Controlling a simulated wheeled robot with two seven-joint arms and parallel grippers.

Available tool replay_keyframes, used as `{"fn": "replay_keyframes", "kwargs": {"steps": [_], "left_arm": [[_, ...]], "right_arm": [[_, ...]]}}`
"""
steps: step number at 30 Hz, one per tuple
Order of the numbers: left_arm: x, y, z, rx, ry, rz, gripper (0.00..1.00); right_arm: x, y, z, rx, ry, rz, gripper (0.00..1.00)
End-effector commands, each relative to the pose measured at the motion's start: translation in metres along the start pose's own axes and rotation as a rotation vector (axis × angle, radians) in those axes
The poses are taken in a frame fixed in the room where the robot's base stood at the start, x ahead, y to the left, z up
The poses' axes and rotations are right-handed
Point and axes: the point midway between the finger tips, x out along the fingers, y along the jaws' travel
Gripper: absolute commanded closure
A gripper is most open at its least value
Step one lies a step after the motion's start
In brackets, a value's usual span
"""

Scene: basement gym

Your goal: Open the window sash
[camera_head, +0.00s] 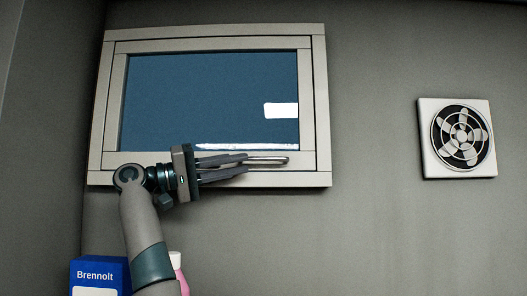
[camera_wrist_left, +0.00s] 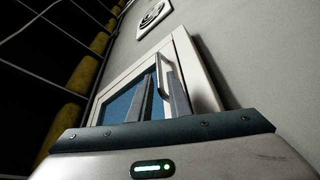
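The window sash (camera_head: 308,100) is a pale frame around a dark blue pane (camera_head: 200,95), and it looks flush in its outer frame. A metal bar handle (camera_head: 267,160) runs along its lower rail; the handle also shows in the left wrist view (camera_wrist_left: 160,66). My left gripper (camera_head: 246,164) is in front of the lower rail, pointing right along it. Its fingers are apart, and in the left wrist view (camera_wrist_left: 165,72) the handle appears between them. I cannot tell whether either finger touches it. My right gripper is not in view.
A white wall fan (camera_head: 457,138) is mounted to the right of the window. Below my left arm are a blue box marked Brennolt (camera_head: 98,272) and a pink bottle (camera_head: 178,273), partly hidden. The wall between window and fan is bare.

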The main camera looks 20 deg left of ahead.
Motion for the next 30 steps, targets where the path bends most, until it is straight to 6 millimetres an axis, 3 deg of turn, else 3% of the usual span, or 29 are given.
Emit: {"fn": "replay_keyframes", "kwargs": {"steps": [6, 12, 27, 30], "left_arm": [[0.041, 0.004, -0.002, -0.003, -0.003, 0.001, 0.83], [0.065, 0.003, -0.001, -0.001, -0.002, 0.001, 0.83], [0.076, 0.000, 0.000, 0.000, 0.000, 0.001, 0.83], [0.076, 0.000, 0.000, 0.000, 0.000, 0.000, 1.00]], "right_arm": [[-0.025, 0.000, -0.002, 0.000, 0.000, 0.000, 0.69], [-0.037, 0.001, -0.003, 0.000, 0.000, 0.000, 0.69], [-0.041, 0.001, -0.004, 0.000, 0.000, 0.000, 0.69], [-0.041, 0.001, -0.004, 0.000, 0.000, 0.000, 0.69]]}}
